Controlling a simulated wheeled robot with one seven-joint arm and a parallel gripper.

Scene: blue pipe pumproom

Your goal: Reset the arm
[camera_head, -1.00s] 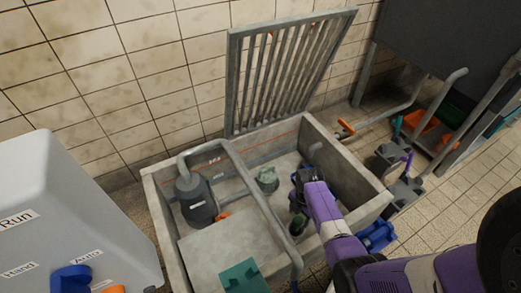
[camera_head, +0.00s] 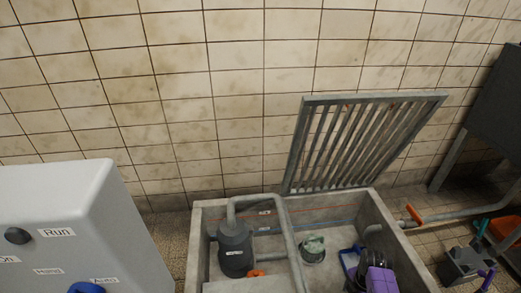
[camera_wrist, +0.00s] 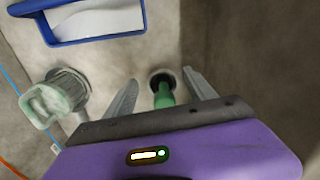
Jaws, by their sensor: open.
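My gripper (camera_wrist: 157,93) is open in the wrist view, with its two grey fingers spread apart. A green-topped item with a dark round opening (camera_wrist: 163,90) shows between the fingers; I cannot tell whether anything touches it. In the head view my purple wrist (camera_head: 378,280) is at the bottom edge, over the right part of the concrete pit, and the fingertips are not clear there.
The concrete pit (camera_head: 387,229) holds a dark pump (camera_head: 236,250), a grey pipe and a pale green fitting (camera_head: 313,247), also in the wrist view (camera_wrist: 47,104). A blue-framed item (camera_wrist: 95,18) lies near. A raised grate (camera_head: 362,143) stands behind; a grey control box (camera_head: 75,225) is left.

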